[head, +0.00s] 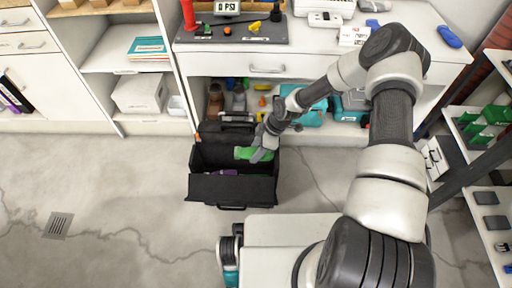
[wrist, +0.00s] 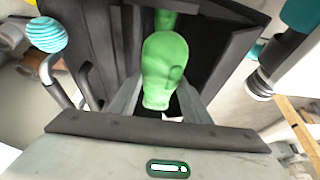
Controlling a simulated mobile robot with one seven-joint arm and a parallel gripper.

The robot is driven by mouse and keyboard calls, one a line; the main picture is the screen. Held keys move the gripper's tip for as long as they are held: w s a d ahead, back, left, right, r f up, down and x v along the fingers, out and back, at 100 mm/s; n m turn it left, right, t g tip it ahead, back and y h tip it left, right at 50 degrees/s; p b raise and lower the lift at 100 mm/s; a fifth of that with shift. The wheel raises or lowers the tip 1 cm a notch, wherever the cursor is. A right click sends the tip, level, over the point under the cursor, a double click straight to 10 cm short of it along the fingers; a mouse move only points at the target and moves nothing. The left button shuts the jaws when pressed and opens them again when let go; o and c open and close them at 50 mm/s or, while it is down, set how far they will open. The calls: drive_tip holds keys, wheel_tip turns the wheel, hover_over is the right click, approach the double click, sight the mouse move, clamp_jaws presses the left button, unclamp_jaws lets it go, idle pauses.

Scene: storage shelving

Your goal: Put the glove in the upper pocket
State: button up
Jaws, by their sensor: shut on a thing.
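The green glove (head: 243,153) is held between the fingers of my gripper (head: 262,153). The glove also shows in the middle of the wrist view (wrist: 165,70), between the grey fingers of my gripper (wrist: 165,98). My gripper is shut on it and reaches over a black open bag (head: 232,190) on the floor. The glove is over the bag's opening; I cannot tell whether it touches the bag. Black bag panels (wrist: 228,30) show behind the glove in the wrist view. I cannot tell which part is the upper pocket.
A purple item (head: 228,172) lies inside the bag. Behind it stands a white workbench (head: 265,68) with several objects on its lower shelf. Dark-framed shelving (head: 455,165) stands at the right. The floor (head: 120,190) left of the bag is mostly clear.

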wheel_tip(320, 180, down, 12)
drive_tip(key=b, duration=0.3)
idle(0.3)
drive_tip(key=shift+r, duration=0.1)
drive_tip(key=o, duration=1.1)
drive_tip(key=shift+r+p, duration=3.8)
drive_tip(key=shift+r, duration=3.2)
